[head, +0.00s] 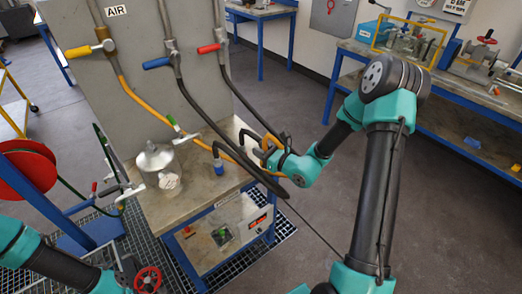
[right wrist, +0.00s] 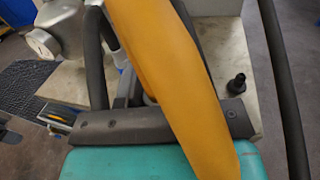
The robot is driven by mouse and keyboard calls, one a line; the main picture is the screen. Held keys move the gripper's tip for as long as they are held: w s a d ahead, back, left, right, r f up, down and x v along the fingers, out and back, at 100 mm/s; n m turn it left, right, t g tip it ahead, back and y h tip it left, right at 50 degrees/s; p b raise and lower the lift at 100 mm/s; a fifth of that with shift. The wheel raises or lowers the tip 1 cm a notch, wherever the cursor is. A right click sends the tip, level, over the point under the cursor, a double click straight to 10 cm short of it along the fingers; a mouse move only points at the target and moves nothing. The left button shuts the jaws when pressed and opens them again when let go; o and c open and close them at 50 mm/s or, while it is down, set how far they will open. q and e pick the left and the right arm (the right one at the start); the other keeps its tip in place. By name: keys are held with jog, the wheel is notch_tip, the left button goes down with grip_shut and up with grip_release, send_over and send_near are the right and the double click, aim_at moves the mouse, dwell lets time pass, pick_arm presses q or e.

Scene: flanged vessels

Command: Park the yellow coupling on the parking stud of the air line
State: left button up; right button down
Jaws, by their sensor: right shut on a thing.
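The yellow air hose (head: 136,98) hangs from the yellow-handled valve (head: 90,49) under the AIR sign and runs down to my right gripper (head: 262,150). My right gripper is shut, apparently on the yellow coupling at this hose's end. The coupling itself is mostly hidden. In the right wrist view the yellow hose (right wrist: 175,75) crosses in front of the jaws and covers what they hold. I cannot pick out the air line's parking stud for certain. My left arm is at the lower left, and its gripper (head: 124,270) is too unclear to read.
A metal vessel (head: 157,165) stands on the bench (head: 200,205). Dark hoses from the blue-handled (head: 158,63) and red-handled (head: 209,48) valves pass near my right gripper. A black fitting (right wrist: 237,86) stands on the bench.

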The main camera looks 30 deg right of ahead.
jog(key=w+d+r, duration=0.2)
jog(key=w+d, duration=0.2)
jog(key=w, duration=0.2)
jog(key=w+d+r, duration=0.2)
jog(key=w+d, duration=0.2)
jog(key=w, duration=0.3)
jog(key=shift+w+r, duration=0.25)
jog(key=shift+r, duration=0.05)
jog(key=shift+f, duration=0.1)
jog(key=shift+f, duration=2.8)
jog(key=shift+f, duration=1.9)
jog(key=c, duration=0.8)
grip_release()
jog(key=v, duration=1.7)
jog(key=shift+s, duration=0.3)
